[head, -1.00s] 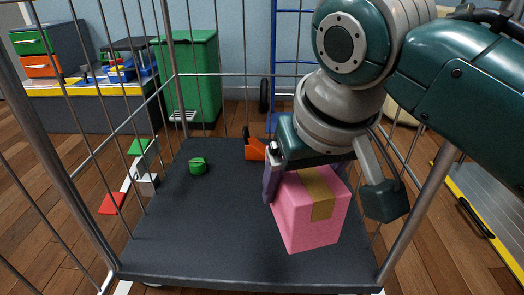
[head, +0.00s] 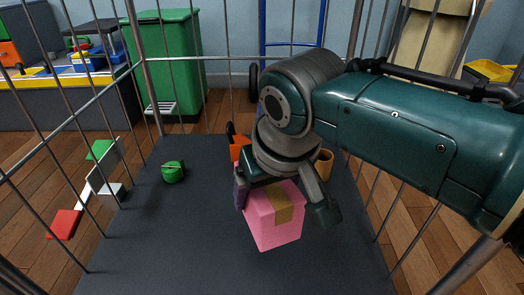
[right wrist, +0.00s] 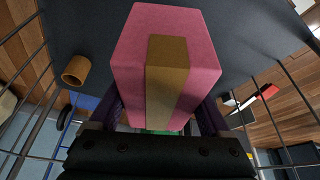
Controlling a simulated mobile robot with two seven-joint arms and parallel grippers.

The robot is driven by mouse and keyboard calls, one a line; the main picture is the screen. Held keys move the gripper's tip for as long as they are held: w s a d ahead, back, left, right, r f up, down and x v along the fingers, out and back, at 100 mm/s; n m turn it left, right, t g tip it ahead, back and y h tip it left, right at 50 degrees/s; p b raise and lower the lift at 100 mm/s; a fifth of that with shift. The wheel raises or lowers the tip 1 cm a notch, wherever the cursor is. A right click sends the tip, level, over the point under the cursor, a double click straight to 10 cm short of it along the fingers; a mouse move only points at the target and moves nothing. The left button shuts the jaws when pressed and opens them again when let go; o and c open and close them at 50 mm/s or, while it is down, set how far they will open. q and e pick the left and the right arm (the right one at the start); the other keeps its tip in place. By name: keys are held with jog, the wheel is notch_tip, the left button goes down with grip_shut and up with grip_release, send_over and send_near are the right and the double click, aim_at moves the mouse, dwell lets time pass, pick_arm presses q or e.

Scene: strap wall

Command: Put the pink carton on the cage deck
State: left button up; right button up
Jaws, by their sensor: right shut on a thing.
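The pink carton (head: 273,227) with a tan tape strip is in my right gripper (head: 283,197), over the middle of the dark cage deck (head: 180,235). My right gripper is shut on it, with its fingers on two opposite sides. In the right wrist view the carton (right wrist: 198,55) fills the space between the fingers, and deck surface (right wrist: 265,35) shows around it. The carton looks roughly upright. I cannot tell whether its underside touches the deck. My left gripper is not in view.
On the deck are a green round item (head: 173,171) at left, an orange item (head: 239,143) behind the gripper, and a tan cup (head: 324,164) at right. Wire cage sides and posts (head: 143,75) surround the deck. The deck's near left part is clear.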

jog(key=f+b, duration=0.2)
jog(key=f, duration=0.1)
jog(key=f+b, duration=0.4)
jog(key=f, duration=0.1)
jog(key=shift+w+f, duration=0.25)
jog(key=shift+f, duration=0.1)
jog(key=shift+s+f, duration=0.1)
jog(key=shift+f, duration=0.25)
notch_tip(320, 180, down, 4)
jog(key=b, duration=0.4)
jog(key=shift+f, duration=0.1)
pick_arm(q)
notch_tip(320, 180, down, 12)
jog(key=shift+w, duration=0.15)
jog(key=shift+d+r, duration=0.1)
pick_arm(e)
jog(key=shift+f, duration=0.1)
jog(key=o, duration=1.5)
jog(key=shift+o, duration=0.2)
